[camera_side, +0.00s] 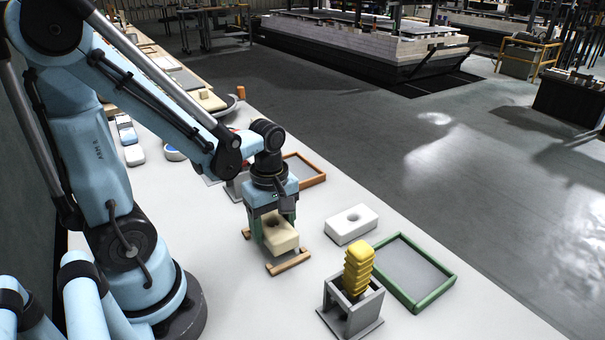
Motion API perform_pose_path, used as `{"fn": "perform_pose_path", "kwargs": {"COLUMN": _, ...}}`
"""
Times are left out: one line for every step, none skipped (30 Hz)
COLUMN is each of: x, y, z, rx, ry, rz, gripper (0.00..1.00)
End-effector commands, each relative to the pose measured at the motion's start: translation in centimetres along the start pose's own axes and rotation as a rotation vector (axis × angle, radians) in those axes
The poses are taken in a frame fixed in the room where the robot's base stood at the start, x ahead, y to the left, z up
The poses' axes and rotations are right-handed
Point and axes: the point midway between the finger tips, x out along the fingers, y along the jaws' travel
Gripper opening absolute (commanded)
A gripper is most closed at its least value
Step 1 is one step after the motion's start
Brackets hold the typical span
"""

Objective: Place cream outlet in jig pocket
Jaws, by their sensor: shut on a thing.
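My gripper (271,212) points down and is shut on a cream block with a round hole in its top, the cream outlet (280,238). The outlet is at two wooden strips (289,263); I cannot tell whether it rests on them or hangs just above. A grey jig (349,318) stands on the table to the right and nearer the camera. A yellow ribbed piece (358,268) stands upright in the jig's opening and hides much of it. Another grey fixture (236,188) is partly hidden behind my gripper.
A white block with a hole (351,224) lies to the right of my gripper. A green-framed tray (424,302) is beside the jig, and an orange-framed tray (313,182) is behind my gripper. The white table (440,325) is clear at its near right end.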

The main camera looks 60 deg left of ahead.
Motion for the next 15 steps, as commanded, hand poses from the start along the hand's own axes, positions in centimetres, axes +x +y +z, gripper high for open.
{"fn": "perform_pose_path", "kwargs": {"x": 0.6, "y": 0.0, "z": 0.0, "rx": 0.0, "ry": 0.0, "rz": 0.0, "gripper": 0.19}}
{"fn": "perform_pose_path", "kwargs": {"x": 0.9, "y": 0.1, "z": 0.0, "rx": 0.0, "ry": 0.0, "rz": 0.0, "gripper": 0.19}}
{"fn": "perform_pose_path", "kwargs": {"x": 1.2, "y": 0.1, "z": 0.0, "rx": 0.0, "ry": 0.0, "rz": 0.0, "gripper": 0.19}}
{"fn": "perform_pose_path", "kwargs": {"x": 1.5, "y": 0.1, "z": 0.0, "rx": 0.0, "ry": 0.0, "rz": 0.0, "gripper": 0.19}}
{"fn": "perform_pose_path", "kwargs": {"x": 1.7, "y": 0.1, "z": 0.0, "rx": 0.0, "ry": 0.0, "rz": 0.0, "gripper": 0.19}}
{"fn": "perform_pose_path", "kwargs": {"x": 2.0, "y": 0.1, "z": 0.0, "rx": 0.0, "ry": 0.0, "rz": 0.0, "gripper": 0.19}}
{"fn": "perform_pose_path", "kwargs": {"x": 2.1, "y": 0.0, "z": 0.0, "rx": 0.0, "ry": 0.0, "rz": 0.0, "gripper": 0.19}}
{"fn": "perform_pose_path", "kwargs": {"x": 2.2, "y": 0.0, "z": 0.0, "rx": 0.0, "ry": 0.0, "rz": 0.0, "gripper": 0.19}}
{"fn": "perform_pose_path", "kwargs": {"x": 2.4, "y": 0.0, "z": 0.0, "rx": 0.0, "ry": 0.0, "rz": 0.0, "gripper": 0.19}}
{"fn": "perform_pose_path", "kwargs": {"x": 2.4, "y": 0.0, "z": 0.0, "rx": 0.0, "ry": 0.0, "rz": 0.0, "gripper": 0.19}}
{"fn": "perform_pose_path", "kwargs": {"x": 2.5, "y": 0.0, "z": 0.0, "rx": 0.0, "ry": 0.0, "rz": 0.0, "gripper": 0.19}}
{"fn": "perform_pose_path", "kwargs": {"x": 2.5, "y": 0.0, "z": 0.1, "rx": 0.0, "ry": 0.0, "rz": 0.0, "gripper": 0.19}}
{"fn": "perform_pose_path", "kwargs": {"x": 2.5, "y": 0.0, "z": 0.1, "rx": 0.0, "ry": 0.0, "rz": 0.0, "gripper": 0.19}}
{"fn": "perform_pose_path", "kwargs": {"x": 2.5, "y": 0.0, "z": 0.1, "rx": 0.0, "ry": 0.0, "rz": 0.0, "gripper": 0.19}}
{"fn": "perform_pose_path", "kwargs": {"x": 2.5, "y": 0.0, "z": 0.1, "rx": 0.0, "ry": 0.0, "rz": 0.0, "gripper": 0.19}}
